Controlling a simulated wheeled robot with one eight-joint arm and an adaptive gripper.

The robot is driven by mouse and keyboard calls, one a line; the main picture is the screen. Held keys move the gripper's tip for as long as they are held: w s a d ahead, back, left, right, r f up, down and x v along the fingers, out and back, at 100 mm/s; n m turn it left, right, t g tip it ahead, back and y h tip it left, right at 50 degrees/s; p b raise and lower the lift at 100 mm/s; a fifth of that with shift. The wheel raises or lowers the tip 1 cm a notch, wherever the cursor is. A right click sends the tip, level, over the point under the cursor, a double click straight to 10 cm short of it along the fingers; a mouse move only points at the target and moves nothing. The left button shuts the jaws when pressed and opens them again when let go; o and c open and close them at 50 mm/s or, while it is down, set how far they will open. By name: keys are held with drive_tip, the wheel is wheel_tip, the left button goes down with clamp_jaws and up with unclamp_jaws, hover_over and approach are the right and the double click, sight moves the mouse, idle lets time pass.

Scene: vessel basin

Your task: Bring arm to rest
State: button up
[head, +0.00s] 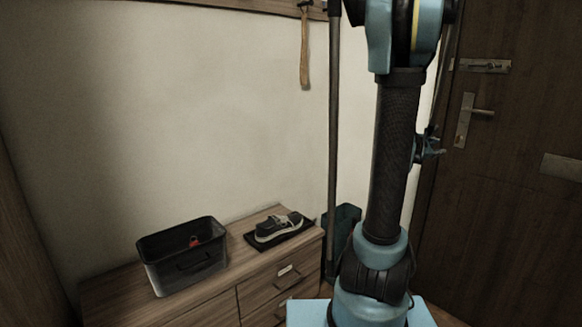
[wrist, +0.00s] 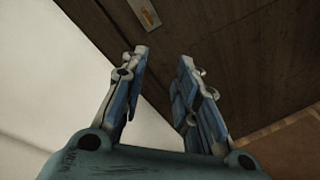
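My arm rises upright on the right side of the head view, bent at the top, where it leaves the picture. In the wrist view my gripper (wrist: 160,68) has its two blue and grey fingers apart, with nothing between them. Behind the fingers are the dark wooden door and a pale wall. In the head view a small part of my gripper (head: 432,150) shows just right of the arm column, in front of the door. It touches nothing that I can see.
A wooden dresser (head: 262,291) carries a black bin (head: 181,272) with a small red thing (head: 194,241) inside, and a shoe (head: 279,228) on a dark tray (head: 312,233).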

drive_tip(key=s+a+f+m+g+y, duration=0.2)
drive_tip(key=s+a+f+m+y, duration=0.2)
drive_tip(key=s+a, duration=0.5)
drive_tip(key=s+a+f+m+g+y, duration=0.2)
drive_tip(key=s+a+f+m+y, duration=0.2)
drive_tip(key=s+a+f+m, duration=0.3)
drive_tip(key=s+a+f+m+g+y, duration=0.2)
drive_tip(key=s+a+f+m+y, duration=0.2)
drive_tip(key=s+a+f, duration=0.3)
drive_tip(key=s+a+m, duration=0.1)
drive_tip(key=s+a, duration=0.4)
drive_tip(key=a, duration=0.7)
drive_tip(key=shift+s+f+g+y, duration=0.25)
drive_tip(key=shift+s+g+y, duration=0.15)
